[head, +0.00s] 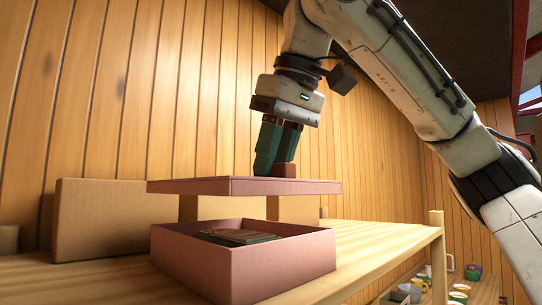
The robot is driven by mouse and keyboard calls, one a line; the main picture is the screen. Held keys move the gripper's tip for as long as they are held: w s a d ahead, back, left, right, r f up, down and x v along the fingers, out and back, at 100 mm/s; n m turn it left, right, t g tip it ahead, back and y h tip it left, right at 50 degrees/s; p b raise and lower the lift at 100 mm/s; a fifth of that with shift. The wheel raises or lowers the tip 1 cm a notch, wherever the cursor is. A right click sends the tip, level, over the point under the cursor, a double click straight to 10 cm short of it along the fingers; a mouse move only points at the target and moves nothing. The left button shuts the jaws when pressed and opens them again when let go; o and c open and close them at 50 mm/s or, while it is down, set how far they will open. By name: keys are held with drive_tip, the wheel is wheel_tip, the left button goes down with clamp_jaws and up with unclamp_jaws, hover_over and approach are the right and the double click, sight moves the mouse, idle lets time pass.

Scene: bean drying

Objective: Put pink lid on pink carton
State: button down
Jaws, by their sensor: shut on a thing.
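The pink carton (275,268) stands open on the wooden table, with a dark flat thing (236,237) inside it. The pink lid (295,187) is level in the air just above the carton, with a clear gap between them. It sits roughly over the carton, its left edge about in line with the carton's left side. My gripper (276,168) comes down from above and is shut on the lid at its reddish knob (284,170). The green fingers partly hide the knob.
A cardboard box (105,220) stands behind the carton at the left, and another tan box (225,208) shows behind the lid. The wooden table (370,245) is bare to the right of the carton. Several cups (412,290) stand lower down at the right.

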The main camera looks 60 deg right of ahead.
drive_tip(key=shift+f+b, duration=2)
drive_tip(key=shift+f, duration=0.85)
drive_tip(key=shift+f+b, duration=0.4)
drive_tip(key=shift+f, duration=0.2)
drive_tip(key=c, duration=0.8)
unclamp_jaws()
drive_tip(key=shift+c, duration=0.2)
drive_tip(key=p+v, duration=0.5)
drive_tip(key=v, duration=0.2)
drive_tip(key=shift+r, duration=0.1)
drive_tip(key=shift+s+r, duration=0.1)
drive_tip(key=shift+s, duration=0.05)
